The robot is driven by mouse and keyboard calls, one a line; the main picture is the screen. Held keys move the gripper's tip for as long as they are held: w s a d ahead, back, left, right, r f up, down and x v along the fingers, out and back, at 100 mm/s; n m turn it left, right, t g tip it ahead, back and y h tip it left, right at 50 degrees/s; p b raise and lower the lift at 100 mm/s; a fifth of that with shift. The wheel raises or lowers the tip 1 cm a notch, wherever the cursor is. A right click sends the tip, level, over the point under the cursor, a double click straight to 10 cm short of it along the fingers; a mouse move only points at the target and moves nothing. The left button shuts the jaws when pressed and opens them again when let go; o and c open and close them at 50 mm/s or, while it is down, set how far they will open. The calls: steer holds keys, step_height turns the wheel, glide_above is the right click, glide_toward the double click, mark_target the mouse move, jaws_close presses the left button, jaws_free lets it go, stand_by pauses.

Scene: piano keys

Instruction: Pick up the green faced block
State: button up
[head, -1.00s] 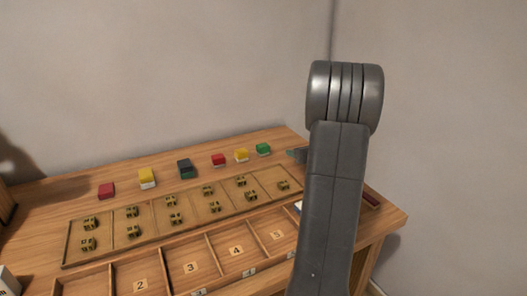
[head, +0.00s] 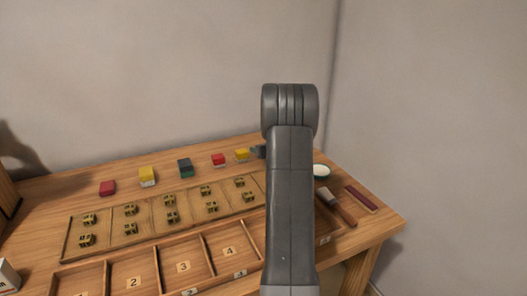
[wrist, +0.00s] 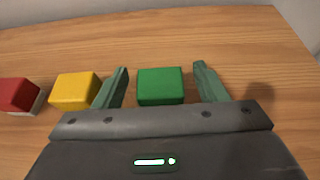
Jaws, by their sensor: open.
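The green faced block (wrist: 161,85) lies on the wooden table in the wrist view, with its green face up. My gripper (wrist: 160,86) is open, with one green finger on each side of the block. A gap shows between the block and each finger. In the head view my arm hides the green block. Only a small dark part of my gripper (head: 259,152) shows there, beside the yellow block.
A yellow block (wrist: 75,91) sits close outside my left finger, with a red block (wrist: 18,95) beyond it. A tray of small brass pieces (head: 155,220) and numbered compartments (head: 183,266) lie nearer the front. A round white-topped dish (head: 321,171) stands to the right.

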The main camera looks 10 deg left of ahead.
steer(key=c, duration=1)
steer(key=shift+c, duration=0.2)
